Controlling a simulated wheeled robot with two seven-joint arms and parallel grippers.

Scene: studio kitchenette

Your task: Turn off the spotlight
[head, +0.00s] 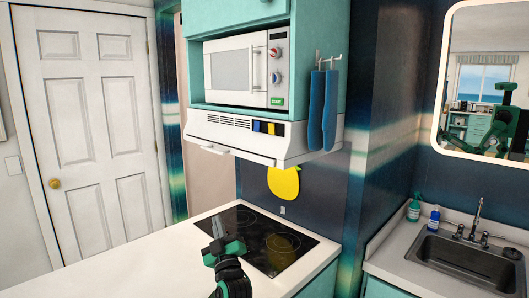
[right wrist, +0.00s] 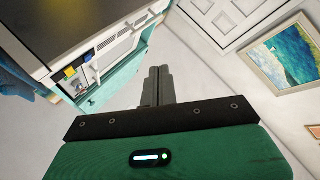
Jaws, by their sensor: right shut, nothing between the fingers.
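No lamp labelled as a spotlight shows. A white range hood (head: 262,137) hangs under the microwave, with dark vent slots and a small panel of blue and yellow switches (head: 269,128) on its front. In the right wrist view the yellow switch (right wrist: 70,72) and a blue one show at the left, beside the hood's dark, faintly yellow underside (right wrist: 70,22). My right gripper (head: 217,226) is shut and empty, its fingers pointing up over the cooktop, below and apart from the hood. Its shut fingers also show in the right wrist view (right wrist: 157,84). My left gripper is not directly in view.
The black cooktop (head: 262,238) lies in the white counter (head: 130,262). A microwave (head: 243,70) sits above the hood. Blue cloths (head: 323,108) hang at the hood's right end. A sink (head: 470,262) and a mirror reflecting me are at right. Space between cooktop and hood is open.

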